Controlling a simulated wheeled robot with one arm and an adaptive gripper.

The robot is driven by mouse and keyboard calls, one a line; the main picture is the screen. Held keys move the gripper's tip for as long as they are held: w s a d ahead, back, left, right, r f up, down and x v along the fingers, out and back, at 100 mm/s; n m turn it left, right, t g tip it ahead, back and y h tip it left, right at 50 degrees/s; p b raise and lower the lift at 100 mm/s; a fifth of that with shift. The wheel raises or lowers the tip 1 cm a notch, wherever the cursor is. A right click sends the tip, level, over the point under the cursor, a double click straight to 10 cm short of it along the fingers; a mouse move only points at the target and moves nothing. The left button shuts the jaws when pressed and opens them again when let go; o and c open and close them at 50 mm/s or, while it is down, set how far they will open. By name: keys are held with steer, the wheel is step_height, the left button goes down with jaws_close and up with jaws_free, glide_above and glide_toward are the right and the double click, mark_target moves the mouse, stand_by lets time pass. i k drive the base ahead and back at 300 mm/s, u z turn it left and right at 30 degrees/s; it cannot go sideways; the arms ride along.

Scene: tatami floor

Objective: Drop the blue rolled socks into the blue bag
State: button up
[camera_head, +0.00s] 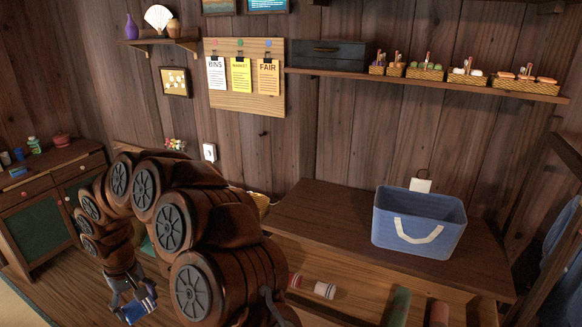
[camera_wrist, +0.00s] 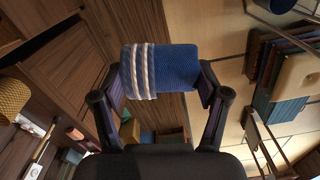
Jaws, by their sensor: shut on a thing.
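My gripper (camera_wrist: 161,100) is shut on the blue rolled socks (camera_wrist: 175,68), a blue knit roll with white stripes at one end, in the wrist view. In the head view the socks (camera_head: 138,310) show small at the lower left, between the fingers of my gripper (camera_head: 132,294). The blue bag (camera_head: 400,240) is an open-topped, box-shaped bag with a white handle. It stands upright on the dark wooden bench at the right, far from my gripper. The inside bottom of the bag is hidden.
The wooden bench (camera_head: 310,212) has bare room left of the bag. A white striped roll (camera_head: 324,290), a green roll (camera_head: 399,305) and a red roll (camera_head: 439,313) lie lower in front. A wall shelf (camera_head: 430,85) with small baskets hangs above. A green-doored cabinet (camera_head: 38,225) stands left.

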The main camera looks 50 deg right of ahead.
mark_target(427, 249)
steer(key=u, duration=0.9)
steer(key=k, duration=1.15)
steer(key=z, duration=1.2)
